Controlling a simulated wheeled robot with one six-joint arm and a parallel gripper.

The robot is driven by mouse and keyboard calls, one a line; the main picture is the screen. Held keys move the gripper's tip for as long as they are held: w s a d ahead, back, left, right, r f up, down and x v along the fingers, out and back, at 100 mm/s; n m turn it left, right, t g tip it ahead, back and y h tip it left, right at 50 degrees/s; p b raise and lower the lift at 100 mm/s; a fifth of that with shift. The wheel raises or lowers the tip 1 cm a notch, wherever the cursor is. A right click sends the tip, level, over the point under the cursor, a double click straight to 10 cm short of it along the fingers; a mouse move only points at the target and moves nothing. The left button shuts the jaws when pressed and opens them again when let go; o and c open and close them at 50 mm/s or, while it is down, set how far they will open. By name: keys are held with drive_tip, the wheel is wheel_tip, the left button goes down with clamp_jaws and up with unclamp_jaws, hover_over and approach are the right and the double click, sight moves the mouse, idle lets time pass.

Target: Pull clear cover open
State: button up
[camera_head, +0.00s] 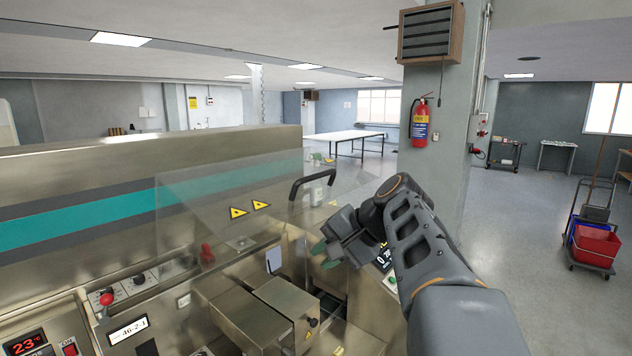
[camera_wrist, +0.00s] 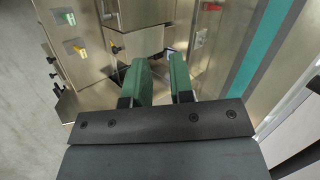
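The clear cover (camera_head: 215,190) is a transparent panel with yellow warning triangles, tilted over the metal flow wrapper (camera_head: 150,150). A black bar handle (camera_head: 313,180) stands at its right edge. My gripper (camera_head: 325,256) is below and slightly right of the handle, apart from it in the picture. In the wrist view, the two green fingers of my gripper (camera_wrist: 161,75) stand apart with nothing between them, so it is open. The fingers point at the machine's metal parts there. I cannot make out the cover or handle in the wrist view.
Metal boxes (camera_head: 262,315) and a control panel with a red button (camera_head: 106,299) lie under and left of the cover. A column with a fire extinguisher (camera_head: 419,122) stands behind my arm. A cleaning cart (camera_head: 595,245) is at right. Open floor lies between.

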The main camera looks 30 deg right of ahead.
drive_tip(key=w+d+r+m+t+y, duration=0.1)
drive_tip(key=d+r+m+t+y, duration=0.1)
drive_tip(key=d+r, duration=0.5)
drive_tip(key=n+t+y, duration=0.2)
drive_tip(key=y, duration=0.2)
approach(319, 176)
drive_tip(key=x, duration=1)
drive_tip(key=shift+w+a, duration=0.25)
clamp_jaws()
